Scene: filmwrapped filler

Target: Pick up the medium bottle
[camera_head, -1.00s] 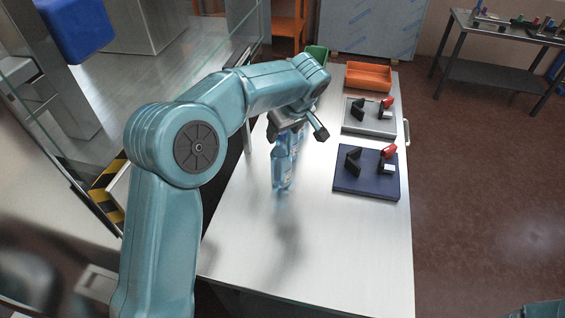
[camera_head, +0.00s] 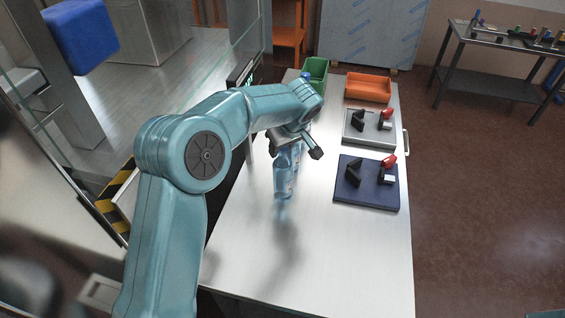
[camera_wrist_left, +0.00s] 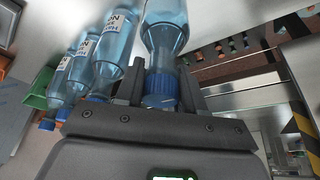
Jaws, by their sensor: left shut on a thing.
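My left gripper (camera_head: 295,147) is over the clear blue bottles on the bench. In the left wrist view its fingers are shut on a bottle (camera_wrist_left: 163,30) at the blue cap (camera_wrist_left: 160,88). In the head view the front bottle (camera_head: 283,180) is upright under the gripper, its top hidden by the jaws. Another bottle (camera_head: 296,158) shows partly behind it. The wrist view also shows several labelled bottles (camera_wrist_left: 116,45) with blue caps beside the held one. I cannot tell whether the held bottle is clear of the bench. My right gripper is out of view.
The bench (camera_head: 330,255) is bare in front. A navy board (camera_head: 350,196) and a grey board (camera_head: 350,138) with small fixtures lie at right. An orange bin (camera_head: 368,90) and a green bin (camera_head: 316,70) stand at the back. A glass panel (camera_head: 195,75) is at left.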

